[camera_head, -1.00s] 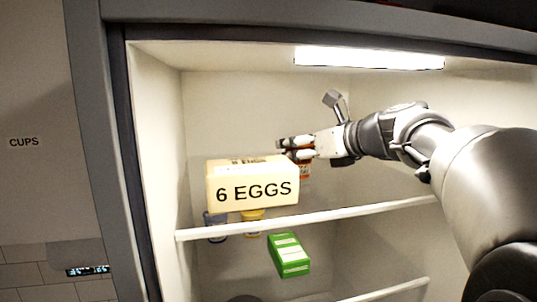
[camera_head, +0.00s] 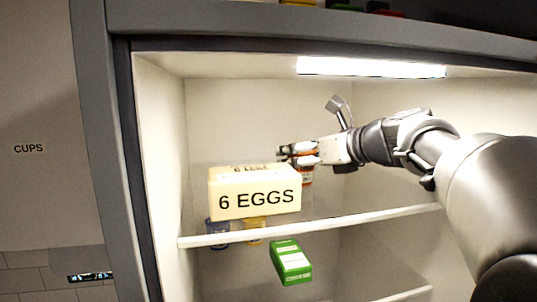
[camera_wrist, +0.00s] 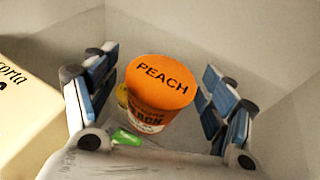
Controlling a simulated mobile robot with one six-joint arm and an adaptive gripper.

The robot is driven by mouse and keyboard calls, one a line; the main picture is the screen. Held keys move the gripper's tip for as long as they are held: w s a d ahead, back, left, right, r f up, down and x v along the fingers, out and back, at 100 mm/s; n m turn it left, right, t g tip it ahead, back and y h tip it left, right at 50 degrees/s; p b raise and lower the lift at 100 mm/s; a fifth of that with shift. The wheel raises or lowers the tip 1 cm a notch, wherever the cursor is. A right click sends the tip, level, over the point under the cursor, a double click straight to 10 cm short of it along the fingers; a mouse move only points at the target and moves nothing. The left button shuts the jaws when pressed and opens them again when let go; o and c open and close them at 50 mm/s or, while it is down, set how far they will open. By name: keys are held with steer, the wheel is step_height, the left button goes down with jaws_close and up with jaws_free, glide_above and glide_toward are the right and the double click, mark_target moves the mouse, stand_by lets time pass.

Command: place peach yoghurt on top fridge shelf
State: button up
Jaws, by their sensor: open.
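The peach yoghurt is an orange-lidded cup marked PEACH (camera_wrist: 160,84), upright in the wrist view. In the head view a small part of the cup (camera_head: 307,178) shows below my gripper, just right of the egg box, over the top fridge shelf (camera_head: 330,222). My gripper (camera_head: 298,152) is open, its blue-padded fingers on either side of the cup (camera_wrist: 155,100), with gaps showing on both sides. The cup's foot is partly hidden, so its contact with the shelf is hard to make out.
The egg box (camera_head: 257,199) stands close left of my gripper; a pale box (camera_wrist: 25,110) fills the wrist view's left edge. A blue cup (camera_head: 217,232), a yellow cup (camera_head: 254,230) and a green box (camera_head: 291,263) show lower down. The top shelf's right side looks clear.

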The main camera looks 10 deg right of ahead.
steer(key=v, duration=1.1)
steer(key=shift+s, duration=0.4)
steer(key=shift+d, duration=0.1)
